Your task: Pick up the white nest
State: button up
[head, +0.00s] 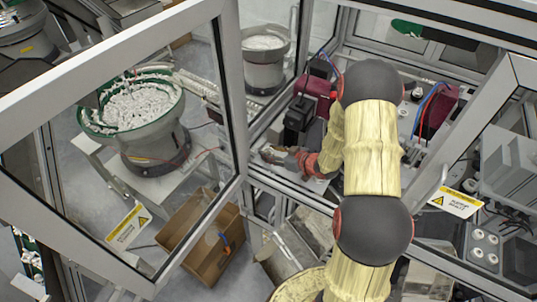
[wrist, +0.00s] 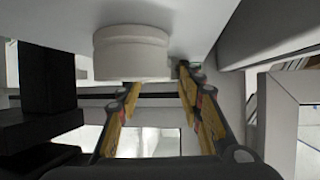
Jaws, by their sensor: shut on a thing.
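The white nest (wrist: 132,52) is a short, round white piece with a stepped rim, large in the upper left of the wrist view. My gripper (wrist: 160,80) has one finger reaching its lower edge and the other along its right side. The fingers stand apart and are shut on the nest, though the exact contact is partly hidden. In the head view my gripper (head: 272,155) is low inside the cell, left of my arm, and I cannot make out the nest there.
The open framed door (head: 231,90) stands left of my arm. Dark red and black units (head: 316,88) stand just behind my gripper. A feeder bowl of white parts (head: 140,105) and a cardboard box (head: 205,245) are at left. In the wrist view a black block (wrist: 48,85) is close at left.

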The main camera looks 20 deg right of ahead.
jog(key=shift+r, duration=0.15)
jog(key=shift+r, duration=0.45)
notch_tip(320, 180, up, 2)
jog(key=shift+r+b, duration=0.1)
jog(key=shift+b, duration=0.5)
jog(key=s+r+b, duration=0.1)
jog(key=s+r, duration=0.8)
jog(key=s, duration=0.5)
jog(key=shift+r, duration=0.3)
